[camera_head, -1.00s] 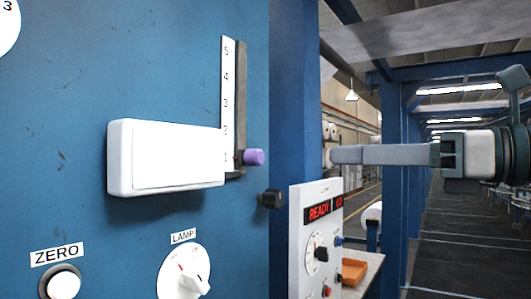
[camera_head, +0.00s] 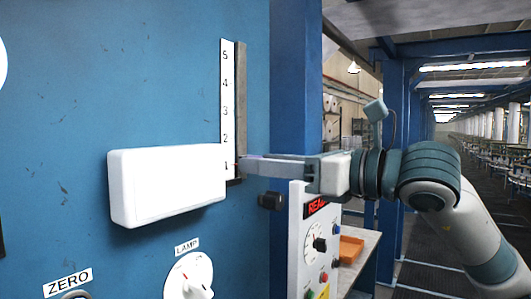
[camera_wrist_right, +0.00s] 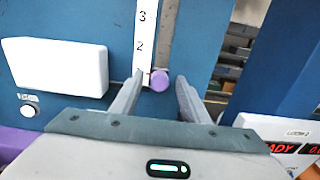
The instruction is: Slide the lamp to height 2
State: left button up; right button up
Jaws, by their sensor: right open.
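The lamp is a white box (camera_head: 165,185) on the blue panel, beside a vertical scale (camera_head: 227,100) marked 1 to 5. It stands level with about mark 1. Its purple knob (camera_wrist_right: 160,80) shows in the right wrist view, between the two fingertips of my right gripper (camera_wrist_right: 163,88). The fingers are open, with a gap on both sides of the knob. In the head view my right gripper (camera_head: 246,166) reaches in from the right, and its fingers hide the knob. My left gripper is not in view.
Below are a LAMP dial (camera_head: 189,275) and a ZERO button (camera_head: 76,294). A black knob (camera_head: 271,201) sticks out at the lower right. A control box (camera_head: 312,235) with a red display stands near my right arm.

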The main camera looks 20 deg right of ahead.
jog(key=shift+w+a, duration=0.15)
jog(key=shift+w, duration=0.05)
jog(key=shift+c, duration=0.7)
grip_shut()
dwell(0.7)
